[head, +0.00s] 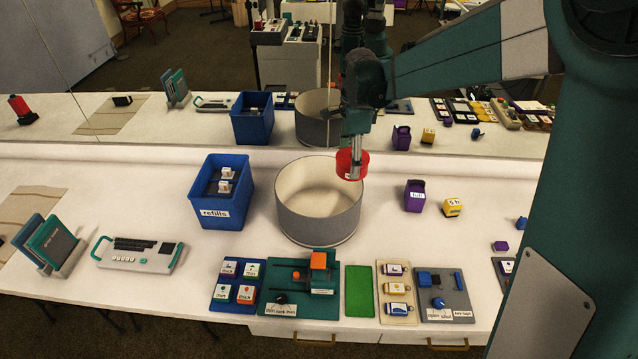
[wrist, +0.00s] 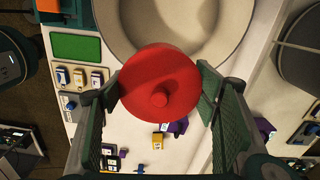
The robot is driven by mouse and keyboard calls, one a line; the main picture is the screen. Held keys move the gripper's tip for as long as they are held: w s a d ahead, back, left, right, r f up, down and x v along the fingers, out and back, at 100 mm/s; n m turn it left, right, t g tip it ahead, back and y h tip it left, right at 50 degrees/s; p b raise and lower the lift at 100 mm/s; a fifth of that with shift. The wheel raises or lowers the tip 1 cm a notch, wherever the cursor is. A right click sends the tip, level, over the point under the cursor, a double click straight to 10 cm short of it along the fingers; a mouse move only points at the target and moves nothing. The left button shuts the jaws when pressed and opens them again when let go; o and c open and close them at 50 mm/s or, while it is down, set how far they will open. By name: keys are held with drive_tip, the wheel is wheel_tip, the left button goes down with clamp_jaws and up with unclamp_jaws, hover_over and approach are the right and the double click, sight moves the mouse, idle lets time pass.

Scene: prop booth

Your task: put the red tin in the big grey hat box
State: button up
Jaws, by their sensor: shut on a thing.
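The red tin (head: 346,165) is held in my gripper (head: 355,155), up above the counter at the right rim of the big grey hat box (head: 318,222). In the wrist view the tin (wrist: 160,88) shows its round red lid with a knob, and the fingers of my gripper (wrist: 160,95) press on it from both sides. The hat box is round, open at the top and looks empty inside. In the wrist view its rim (wrist: 110,25) lies beyond the tin, which covers part of it.
A blue refills bin (head: 205,208) stands left of the hat box. A purple box (head: 414,196) and a yellow block (head: 452,207) stand to its right. Boards with small parts (head: 305,300) lie in front. A mirror behind the counter repeats these things.

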drive_tip(key=shift+w+a, duration=0.2)
drive_tip(key=shift+a, duration=0.8)
drive_tip(key=shift+a+f, duration=0.15)
drive_tip(key=shift+f, duration=0.4)
drive_tip(key=shift+a+f, duration=0.15)
drive_tip(key=shift+f, duration=1.9)
drive_tip(key=shift+f, duration=0.15)
wheel_tip(320, 180, down, 14)
drive_tip(key=shift+r+b, duration=0.15)
drive_tip(key=shift+b, duration=0.65)
drive_tip(key=shift+f, duration=2)
drive_tip(key=shift+f+b, duration=0.2)
drive_tip(key=shift+b, duration=0.25)
drive_tip(key=o, duration=1.9)
